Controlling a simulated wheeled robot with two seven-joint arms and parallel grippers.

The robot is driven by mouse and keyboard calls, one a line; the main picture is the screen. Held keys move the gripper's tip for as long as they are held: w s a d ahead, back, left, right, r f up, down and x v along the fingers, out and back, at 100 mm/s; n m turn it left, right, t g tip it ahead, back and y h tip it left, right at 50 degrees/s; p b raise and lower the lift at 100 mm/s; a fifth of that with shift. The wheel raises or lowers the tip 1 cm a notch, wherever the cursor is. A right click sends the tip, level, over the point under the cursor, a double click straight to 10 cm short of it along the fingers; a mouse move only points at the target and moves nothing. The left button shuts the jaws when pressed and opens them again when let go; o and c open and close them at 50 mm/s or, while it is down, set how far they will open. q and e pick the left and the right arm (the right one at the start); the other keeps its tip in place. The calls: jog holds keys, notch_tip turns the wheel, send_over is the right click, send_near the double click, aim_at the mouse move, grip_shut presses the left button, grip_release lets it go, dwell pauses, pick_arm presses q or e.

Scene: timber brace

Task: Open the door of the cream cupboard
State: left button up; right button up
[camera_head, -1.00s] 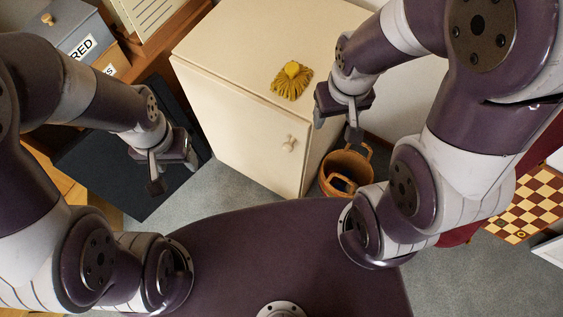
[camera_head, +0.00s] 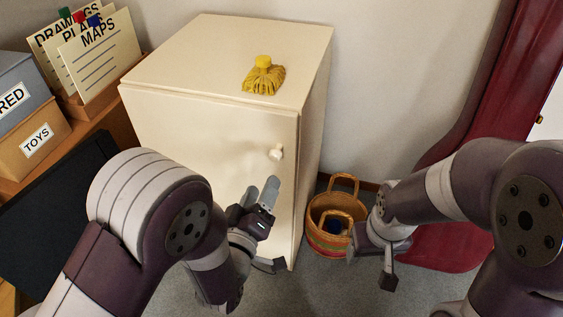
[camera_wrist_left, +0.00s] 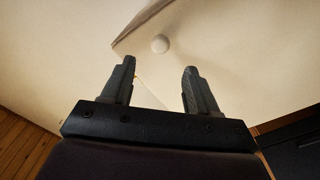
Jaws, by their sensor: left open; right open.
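The cream cupboard (camera_head: 215,62) stands in the middle of the head view with its door (camera_head: 190,130) closed. A small pale round knob (camera_head: 276,151) sits on the door near its upper right edge. My left gripper (camera_head: 274,226) is open in front of the door, below the knob and apart from it. In the left wrist view the knob (camera_wrist_left: 160,44) shows just beyond the two spread fingers (camera_wrist_left: 160,68), roughly centred between them, with nothing held. My right gripper (camera_head: 370,266) is open and empty, right of the cupboard over the floor.
A yellow mop head (camera_head: 263,77) lies on the cupboard top. A wicker basket (camera_head: 325,238) stands on the floor right of the cupboard. Boxes (camera_head: 30,140) and a file holder (camera_head: 102,90) stand at left. A dark red object (camera_head: 470,150) is at right.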

aim_at(274, 159)
pick_arm(q)
jog(key=b+x, duration=0.2)
jog(key=x, duration=0.9)
jog(key=shift+f, duration=0.1)
grip_shut()
